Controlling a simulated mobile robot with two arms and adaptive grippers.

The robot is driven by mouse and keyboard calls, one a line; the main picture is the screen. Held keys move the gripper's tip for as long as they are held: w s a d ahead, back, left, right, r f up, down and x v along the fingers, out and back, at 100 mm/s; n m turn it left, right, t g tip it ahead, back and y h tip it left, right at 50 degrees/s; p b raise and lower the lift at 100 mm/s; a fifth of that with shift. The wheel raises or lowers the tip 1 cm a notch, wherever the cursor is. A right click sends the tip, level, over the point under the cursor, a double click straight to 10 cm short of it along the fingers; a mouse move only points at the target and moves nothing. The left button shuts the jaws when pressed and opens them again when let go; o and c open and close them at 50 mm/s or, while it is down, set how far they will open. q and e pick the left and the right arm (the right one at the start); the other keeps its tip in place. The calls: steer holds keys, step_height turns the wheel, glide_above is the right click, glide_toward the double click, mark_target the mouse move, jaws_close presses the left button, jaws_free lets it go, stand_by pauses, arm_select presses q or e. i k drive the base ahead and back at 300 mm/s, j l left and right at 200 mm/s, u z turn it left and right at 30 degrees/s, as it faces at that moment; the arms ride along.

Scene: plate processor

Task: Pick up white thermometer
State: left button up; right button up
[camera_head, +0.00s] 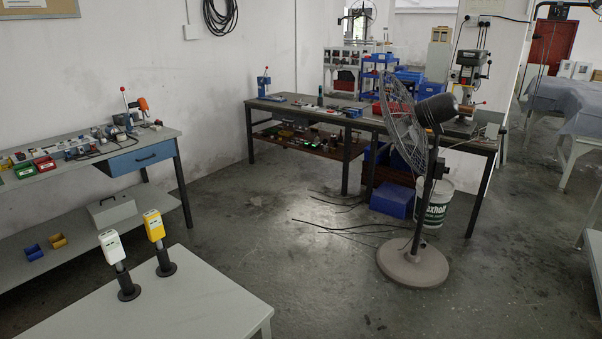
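A white thermometer (112,248) stands upright in a black round-based holder (129,291) on the light grey table (205,300) at the bottom left. A yellow thermometer (154,226) stands in a similar black holder (166,267) just behind and to the right of it. The two are apart. Neither of my grippers shows in the head view, and nothing touches the white thermometer.
A standing fan (412,266) is on the floor right of the table. A workbench (150,158) with tools and bins runs along the left wall. Another bench (320,113) stands at the back. Open floor (300,270) lies between, with dark cables on it.

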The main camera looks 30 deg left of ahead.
mark_target(110, 240)
steer(key=i+u, duration=0.45)
steer(key=i+l+u, duration=0.2)
steer(key=u, duration=0.25)
steer(key=i+l+u, duration=0.25)
steer(key=u, duration=0.15)
steer(key=i+l+u, duration=0.25)
steer(key=l+u, duration=0.2)
